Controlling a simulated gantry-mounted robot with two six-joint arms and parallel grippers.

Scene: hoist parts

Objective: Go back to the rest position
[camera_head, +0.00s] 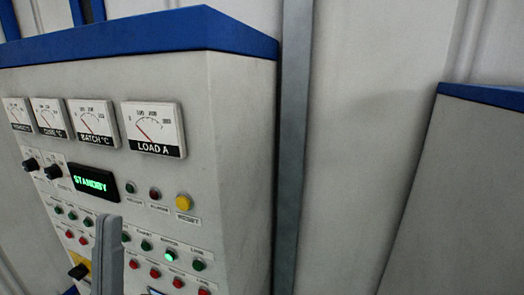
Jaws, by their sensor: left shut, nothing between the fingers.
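My left gripper (108,240) shows as a grey upright shape at the bottom left. It is shut and empty, in front of the lower part of the control panel (215,225). It covers some of the panel's buttons; I cannot tell how far it is from the panel face. My right gripper is out of view.
The panel carries several dial gauges, one marked LOAD A (153,129), and a green display (94,181) reading STANDBY. Below are a yellow button (184,202) and rows of red and green buttons. A grey post (292,150) and another cabinet (460,200) stand to the right.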

